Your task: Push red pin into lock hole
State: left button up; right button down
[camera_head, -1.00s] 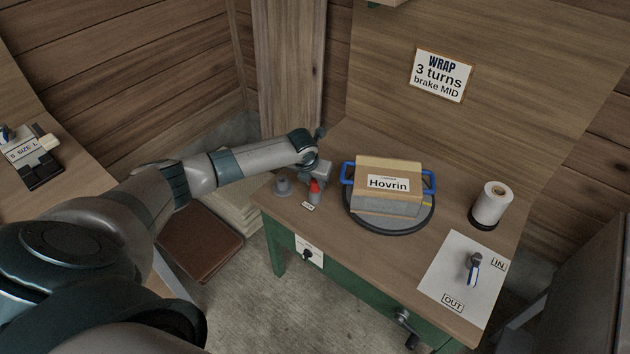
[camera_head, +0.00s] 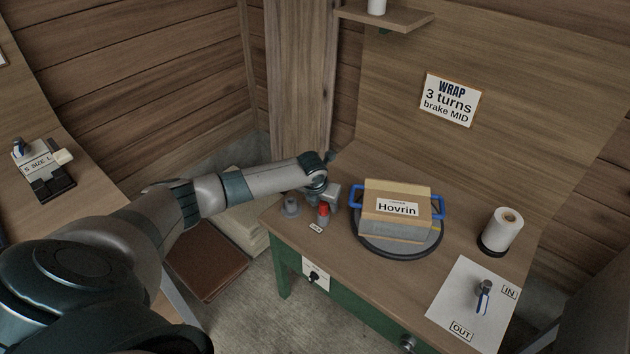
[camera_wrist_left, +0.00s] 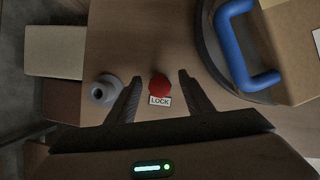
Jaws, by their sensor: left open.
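The red pin (camera_head: 324,208) shows its red top above a grey body near the left end of the table. In the left wrist view the red pin (camera_wrist_left: 160,84) is a round red head seen from above, behind a LOCK label (camera_wrist_left: 160,101). A grey round socket (camera_head: 291,206) with an opening stands to its left; it also shows in the left wrist view (camera_wrist_left: 103,92). My left gripper (camera_head: 330,196) is above the pin. In the left wrist view its open fingers (camera_wrist_left: 158,80) lie on either side of the red head, with gaps. The pin's lower end is hidden.
A turntable (camera_head: 398,250) bearing a wrapped Hovrin crate (camera_head: 396,226) with blue handles stands just right of my left gripper. A white roll (camera_head: 502,231) and an IN/OUT lever (camera_head: 482,292) are farther right. The table's left edge is close to the socket.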

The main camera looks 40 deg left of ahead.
pick_arm(q)
jog(key=b+v, duration=0.1)
jog(key=v, duration=1.6)
jog(key=shift+r, duration=0.3)
pick_arm(e)
jog(key=shift+w+a+r+t, duration=0.2)
jog(key=shift+w+a+r, duration=0.1)
jog(key=shift+w, duration=0.3)
jog(key=shift+w+a+r+t, duration=0.2)
jog(key=shift+w+r, duration=0.1)
jog(key=shift+w, duration=0.3)
pick_arm(q)
jog(key=shift+f, duration=0.1)
